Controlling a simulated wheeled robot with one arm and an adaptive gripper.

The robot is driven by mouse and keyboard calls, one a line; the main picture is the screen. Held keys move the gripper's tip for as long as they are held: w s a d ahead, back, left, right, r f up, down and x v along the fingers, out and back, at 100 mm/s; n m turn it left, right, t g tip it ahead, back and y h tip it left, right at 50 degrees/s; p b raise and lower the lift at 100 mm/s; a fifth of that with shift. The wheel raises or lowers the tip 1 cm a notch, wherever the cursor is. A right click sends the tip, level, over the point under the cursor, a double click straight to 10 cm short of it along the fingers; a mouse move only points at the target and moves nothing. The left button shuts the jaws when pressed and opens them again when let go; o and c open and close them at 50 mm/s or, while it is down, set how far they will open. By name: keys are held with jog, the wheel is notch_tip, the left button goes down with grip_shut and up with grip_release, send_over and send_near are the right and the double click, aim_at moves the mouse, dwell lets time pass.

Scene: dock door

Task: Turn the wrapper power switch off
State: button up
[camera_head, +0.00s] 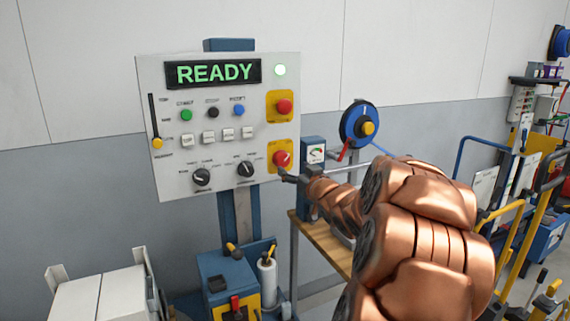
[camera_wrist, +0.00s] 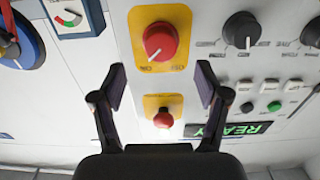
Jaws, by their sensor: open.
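The control panel (camera_head: 180,135) has a lit green READY display (camera_head: 213,73). At its lower right is a red rotary knob (camera_head: 282,158) on a yellow plate, which I take to be the power switch. In the wrist view this red knob (camera_wrist: 160,41) has a white pointer mark and small labels on its plate, too blurred to read surely. My gripper (camera_wrist: 160,72) is open and empty, its fingers spread to either side just short of the knob in the picture. In the head view my gripper (camera_head: 287,176) is at the panel's lower right edge, partly hidden by my arm.
A red mushroom button (camera_head: 284,106) on a yellow plate is above the knob; it also shows in the wrist view (camera_wrist: 163,119). Black selector knobs (camera_head: 245,169) are to the left. A blue gauge box (camera_head: 314,152) and blue reel (camera_head: 360,125) are to the right.

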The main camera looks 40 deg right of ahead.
aim_at(284, 162)
jog(key=shift+p+x, duration=0.7)
jog(key=shift+x, duration=2.8)
jog(key=c, duration=1.2)
